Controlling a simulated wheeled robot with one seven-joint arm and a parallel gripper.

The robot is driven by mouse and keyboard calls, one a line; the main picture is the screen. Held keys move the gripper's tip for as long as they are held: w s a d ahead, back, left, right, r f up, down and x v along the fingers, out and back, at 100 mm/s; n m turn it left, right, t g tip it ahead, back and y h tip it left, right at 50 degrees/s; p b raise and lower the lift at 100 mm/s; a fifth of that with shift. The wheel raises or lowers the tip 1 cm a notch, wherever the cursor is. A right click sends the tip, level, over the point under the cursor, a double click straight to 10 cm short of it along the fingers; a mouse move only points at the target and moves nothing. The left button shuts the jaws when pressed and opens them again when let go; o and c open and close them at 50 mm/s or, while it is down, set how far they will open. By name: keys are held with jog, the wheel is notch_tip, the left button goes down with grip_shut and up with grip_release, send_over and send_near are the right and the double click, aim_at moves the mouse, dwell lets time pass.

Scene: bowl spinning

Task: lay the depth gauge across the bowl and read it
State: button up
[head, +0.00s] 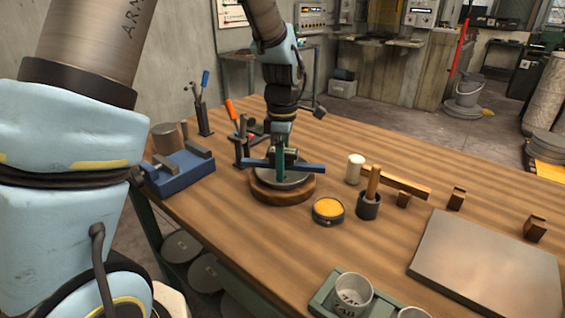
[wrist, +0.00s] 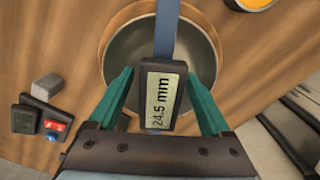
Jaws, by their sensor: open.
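The depth gauge is a blue bar (head: 312,168) with a dark display housing. In the head view it spans the grey bowl (head: 296,182) and sticks out past both sides. In the wrist view the gauge's display (wrist: 158,100) reads 24.5 mm, and its blue bar (wrist: 165,35) crosses the far rim of the bowl (wrist: 203,55). The bowl sits in a round wooden holder (head: 283,197). My gripper (head: 281,168) is over the bowl, its teal fingers (wrist: 160,80) open on either side of the display housing, with visible gaps. The bar's contact with the rim is hard to judge.
A blue fixture (head: 183,174) stands to the left, and a tool stand (head: 241,150) close behind the bowl. A yellow-filled tin (head: 328,209), a dark cup (head: 368,206) and a white cylinder (head: 355,169) stand to the right. A grey plate (head: 485,262) lies further right.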

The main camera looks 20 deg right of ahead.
notch_tip(320, 180, up, 11)
jog(key=shift+f+b, duration=0.1)
jog(key=shift+b, duration=0.8)
jog(key=w+a+f+m, duration=0.1)
jog(key=a+f+m, duration=0.15)
jog(key=a, duration=0.65)
jog(key=w+a+f+m, duration=0.15)
jog(key=a+m, duration=0.25)
jog(key=a, duration=0.4)
jog(key=s+a+f+m, duration=0.2)
jog(key=s+a+m, duration=0.1)
jog(key=a, duration=0.3)
jog(key=s+a+f+m+t, duration=0.1)
jog(key=s+a+f+m, duration=0.2)
jog(key=a, duration=0.4)
jog(key=shift+s+t, duration=0.3)
jog(key=shift+a+m, duration=0.1)
jog(key=shift+m, duration=0.15)
